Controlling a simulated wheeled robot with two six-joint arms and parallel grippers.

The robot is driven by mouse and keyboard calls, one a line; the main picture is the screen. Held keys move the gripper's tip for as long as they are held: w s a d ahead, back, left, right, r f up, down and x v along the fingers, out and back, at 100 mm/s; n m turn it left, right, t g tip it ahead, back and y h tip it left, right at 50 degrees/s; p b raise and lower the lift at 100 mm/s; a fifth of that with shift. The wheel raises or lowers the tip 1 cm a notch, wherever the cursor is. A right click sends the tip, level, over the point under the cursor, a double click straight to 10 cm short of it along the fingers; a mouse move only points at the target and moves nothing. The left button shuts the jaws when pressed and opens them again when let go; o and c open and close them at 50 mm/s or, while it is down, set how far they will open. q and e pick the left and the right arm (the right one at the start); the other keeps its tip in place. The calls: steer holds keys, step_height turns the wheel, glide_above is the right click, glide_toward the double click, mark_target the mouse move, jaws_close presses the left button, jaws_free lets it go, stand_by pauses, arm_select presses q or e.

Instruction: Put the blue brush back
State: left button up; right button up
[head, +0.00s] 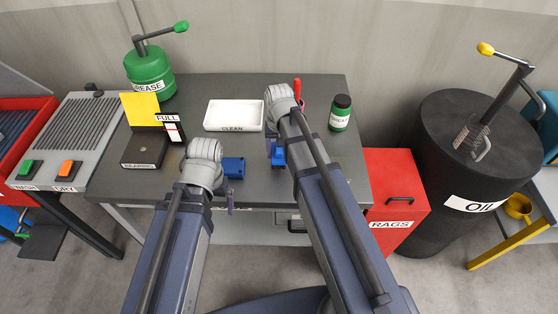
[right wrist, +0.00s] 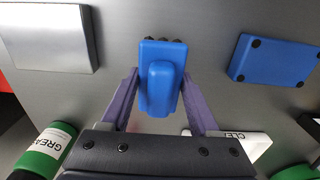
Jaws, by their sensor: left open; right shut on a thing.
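The blue brush (right wrist: 161,55) is between the two purple fingers of my right gripper (right wrist: 160,100), which is shut on it. Dark bristle tips show at its far edge in the right wrist view. In the head view the brush (head: 278,157) shows beside my right arm, over the dark table; whether it touches the table I cannot tell. My left gripper (head: 229,196) is open and empty near the table's front edge, close to a blue block (head: 233,167). That block (right wrist: 275,60) has black dots on its face in the right wrist view.
A red item (head: 297,88) stands behind my right arm. A red RAGS bin (head: 396,197) and black OIL drum (head: 450,150) are right.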

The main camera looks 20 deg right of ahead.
mark_target(279, 158)
step_height(279, 158, down, 4)
steer(key=b, duration=0.3)
steer(key=shift+r, duration=0.25)
steer(key=o, duration=1.3)
step_height(279, 158, up, 12)
steer(key=p, duration=1.2)
